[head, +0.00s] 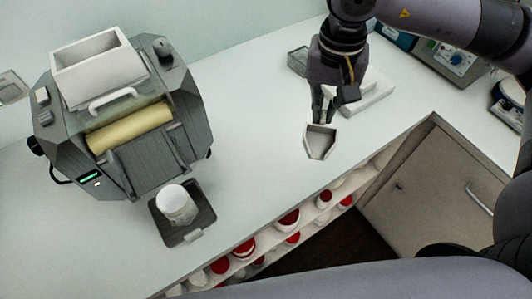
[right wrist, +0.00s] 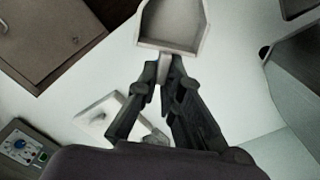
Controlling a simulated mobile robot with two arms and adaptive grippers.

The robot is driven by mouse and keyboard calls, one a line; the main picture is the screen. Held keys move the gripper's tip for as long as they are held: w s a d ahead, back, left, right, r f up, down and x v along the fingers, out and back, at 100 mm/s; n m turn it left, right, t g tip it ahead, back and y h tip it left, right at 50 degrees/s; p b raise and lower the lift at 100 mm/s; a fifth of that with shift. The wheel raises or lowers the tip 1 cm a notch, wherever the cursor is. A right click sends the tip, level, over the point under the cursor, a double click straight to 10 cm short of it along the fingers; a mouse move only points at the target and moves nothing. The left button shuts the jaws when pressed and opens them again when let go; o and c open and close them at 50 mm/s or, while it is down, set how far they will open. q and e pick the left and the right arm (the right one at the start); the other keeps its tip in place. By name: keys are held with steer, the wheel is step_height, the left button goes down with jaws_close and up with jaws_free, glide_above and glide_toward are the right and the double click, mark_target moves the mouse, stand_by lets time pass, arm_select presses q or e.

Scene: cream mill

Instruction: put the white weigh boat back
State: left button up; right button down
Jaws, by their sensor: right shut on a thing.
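The white weigh boat (head: 320,142) is a small open scoop with a pointed end, in the head view right of the middle. My right gripper (head: 323,116) is shut on its short handle, with the boat's pointed end towards the counter's front edge. In the right wrist view the boat (right wrist: 172,46) is at the top, its handle between the fingertips (right wrist: 163,72). It looks empty and held over the counter; its height is hard to tell. A white flat stand or block (head: 372,95) lies behind the gripper, partly hidden by it. My left gripper is not in view.
A grey roller mill (head: 125,150) with a white hopper (head: 92,72) stands on the left. A white jar (head: 176,203) stands on a dark tray (head: 197,232) before it. A grey dish (head: 297,61) and instruments (head: 455,58) stand behind. The counter (head: 250,120) between is clear.

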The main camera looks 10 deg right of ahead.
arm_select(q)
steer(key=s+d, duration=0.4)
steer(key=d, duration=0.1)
arm_select(e)
steer(key=m, duration=0.5)
steer(key=shift+s, duration=0.1)
steer(key=a+m, duration=0.2)
steer(key=m, duration=2.4)
glide_above(276, 171)
step_height(276, 171, down, 20)
steer(key=p, duration=0.3)
steer(key=shift+d+r, duration=0.1)
steer(key=shift+f, duration=0.3)
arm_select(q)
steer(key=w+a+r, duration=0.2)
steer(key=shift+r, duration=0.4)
